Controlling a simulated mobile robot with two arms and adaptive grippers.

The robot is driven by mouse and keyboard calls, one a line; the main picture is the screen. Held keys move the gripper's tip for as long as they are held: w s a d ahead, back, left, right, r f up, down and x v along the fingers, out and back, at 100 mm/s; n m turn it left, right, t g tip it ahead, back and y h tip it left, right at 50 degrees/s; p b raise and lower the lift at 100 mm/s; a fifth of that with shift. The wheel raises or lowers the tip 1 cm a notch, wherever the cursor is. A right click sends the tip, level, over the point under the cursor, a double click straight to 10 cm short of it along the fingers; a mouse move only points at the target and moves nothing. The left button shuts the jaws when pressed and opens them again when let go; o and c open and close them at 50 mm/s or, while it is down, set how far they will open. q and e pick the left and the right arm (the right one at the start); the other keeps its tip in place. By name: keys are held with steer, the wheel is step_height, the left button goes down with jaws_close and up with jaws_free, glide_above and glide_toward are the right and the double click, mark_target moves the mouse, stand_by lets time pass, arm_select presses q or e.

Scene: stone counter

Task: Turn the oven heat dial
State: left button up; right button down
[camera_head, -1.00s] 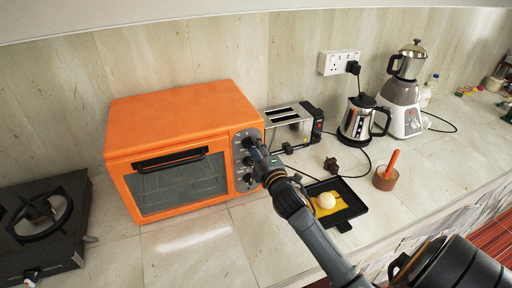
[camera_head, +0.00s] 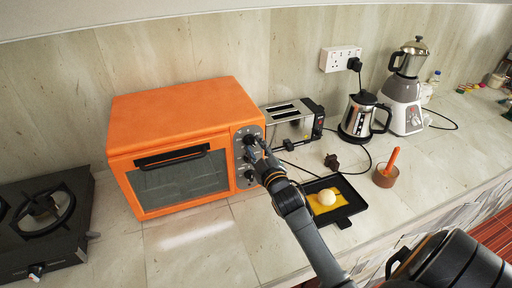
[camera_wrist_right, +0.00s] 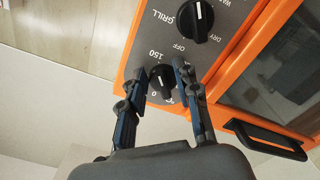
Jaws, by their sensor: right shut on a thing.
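The orange oven (camera_head: 185,118) stands on the counter with its glass door shut. Its grey control panel carries several black dials in a column. The heat dial (camera_wrist_right: 161,78), marked with degrees, shows in the right wrist view between the fingertips of my right gripper (camera_wrist_right: 164,76). That gripper is shut on the dial, one finger on each side. In the head view my right gripper (camera_head: 260,148) is at the upper part of the panel and partly hides the dials. My left gripper is not in view.
The grill dial (camera_wrist_right: 196,20) is close to the gripped one. A toaster (camera_head: 290,122) stands close beside the oven, right of my gripper. A black tray (camera_head: 347,211) lies under and beside my right arm. A gas stove (camera_head: 45,222) is at left.

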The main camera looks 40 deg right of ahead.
stand_by(0.5)
steer(key=c, duration=1)
jaws_free()
steer(key=v, duration=1.2)
steer(key=shift+a, duration=0.1)
